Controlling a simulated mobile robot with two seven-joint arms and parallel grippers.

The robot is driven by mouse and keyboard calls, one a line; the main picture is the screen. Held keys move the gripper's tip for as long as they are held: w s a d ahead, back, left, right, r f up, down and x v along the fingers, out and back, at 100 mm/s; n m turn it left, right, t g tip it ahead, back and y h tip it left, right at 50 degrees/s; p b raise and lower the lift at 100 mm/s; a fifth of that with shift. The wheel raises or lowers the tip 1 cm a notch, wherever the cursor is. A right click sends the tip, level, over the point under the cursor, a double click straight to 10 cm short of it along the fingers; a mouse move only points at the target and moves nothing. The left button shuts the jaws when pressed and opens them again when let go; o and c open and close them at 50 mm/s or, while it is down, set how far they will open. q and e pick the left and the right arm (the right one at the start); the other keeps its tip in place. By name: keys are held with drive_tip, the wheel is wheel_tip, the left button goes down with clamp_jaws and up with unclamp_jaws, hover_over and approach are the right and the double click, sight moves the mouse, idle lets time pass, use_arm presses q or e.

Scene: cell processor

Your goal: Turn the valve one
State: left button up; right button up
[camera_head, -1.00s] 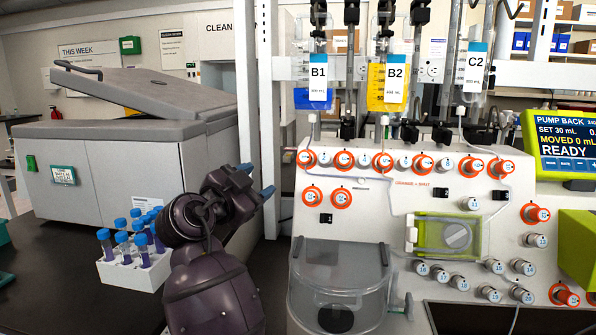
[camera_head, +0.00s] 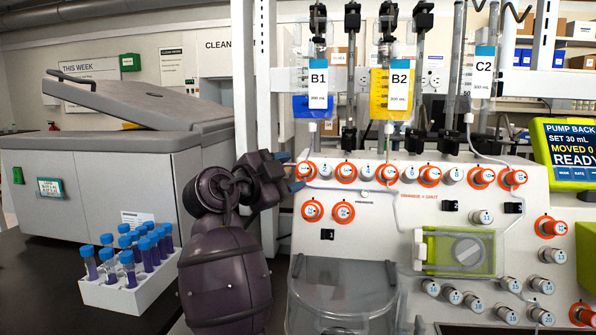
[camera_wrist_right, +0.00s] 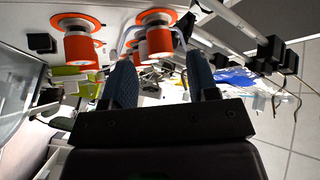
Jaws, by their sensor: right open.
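Valve one (camera_head: 306,171), an orange-ringed knob with a white cap, is at the left end of the upper valve row on the white panel. My right gripper (camera_head: 290,170) comes in from the left with its blue fingertips close beside it. In the right wrist view, the fingers of the gripper (camera_wrist_right: 163,88) are apart with nothing held. An orange valve (camera_wrist_right: 157,40), which seems to be valve one, stands ahead between them. I cannot tell whether a finger touches it. My left gripper is not in view.
Another orange valve (camera_head: 312,211) sits just below valve one. More valves (camera_head: 345,172) continue to the right. Bags B1 (camera_head: 318,88) and B2 (camera_head: 398,90) hang above. A clear chamber (camera_head: 342,290) stands below. A tube rack (camera_head: 140,292) stands on the dark bench at left.

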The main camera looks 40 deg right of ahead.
sight(304, 169)
drive_tip(key=shift+w+d, duration=0.15)
drive_tip(key=shift+d, duration=1.3)
drive_tip(key=c, duration=0.9)
drive_tip(key=shift+n+t+h, duration=0.4)
drive_tip(key=shift+n+t, duration=0.1)
drive_tip(key=shift+n, duration=0.4)
drive_tip(key=o, duration=0.9)
